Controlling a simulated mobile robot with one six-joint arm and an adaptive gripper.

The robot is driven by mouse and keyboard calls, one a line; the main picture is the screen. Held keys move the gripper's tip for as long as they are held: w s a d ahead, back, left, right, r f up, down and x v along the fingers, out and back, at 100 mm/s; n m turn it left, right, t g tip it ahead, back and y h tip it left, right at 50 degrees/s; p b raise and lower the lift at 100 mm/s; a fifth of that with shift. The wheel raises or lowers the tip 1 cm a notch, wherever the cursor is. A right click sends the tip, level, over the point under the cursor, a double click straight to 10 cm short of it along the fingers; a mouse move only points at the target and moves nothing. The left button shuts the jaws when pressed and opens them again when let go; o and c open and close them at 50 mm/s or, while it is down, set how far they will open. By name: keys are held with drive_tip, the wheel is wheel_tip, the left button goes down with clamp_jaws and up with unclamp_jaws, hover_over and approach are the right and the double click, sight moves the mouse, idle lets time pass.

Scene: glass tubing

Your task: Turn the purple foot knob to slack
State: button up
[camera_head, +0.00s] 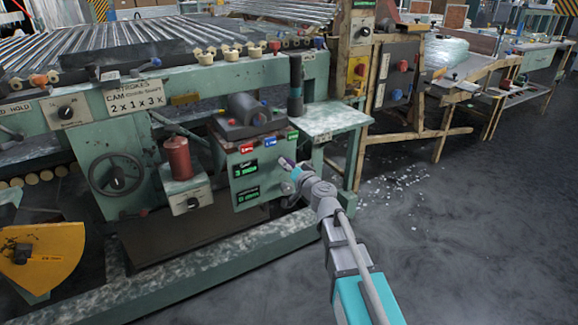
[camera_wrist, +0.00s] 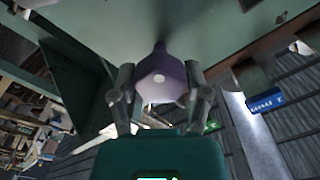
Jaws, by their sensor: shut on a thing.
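In the head view my gripper (camera_head: 292,171) reaches the right side of the green control box (camera_head: 244,190). Only a small purple bit of the knob (camera_head: 284,162) shows there. I cannot tell the knob's turn setting from these frames.
A green side table (camera_head: 328,118) stands behind my gripper. The floor (camera_head: 450,240) to the right is open, with scattered white fragments.

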drive_tip(key=o, duration=1.2)
drive_tip(key=shift+c, duration=0.2)
drive_tip(key=shift+s, duration=0.1)
drive_tip(key=v, duration=1.1)
drive_tip(key=shift+s+d, duration=0.25)
drive_tip(key=shift+d, duration=0.05)
drive_tip(key=shift+s+a, duration=0.1)
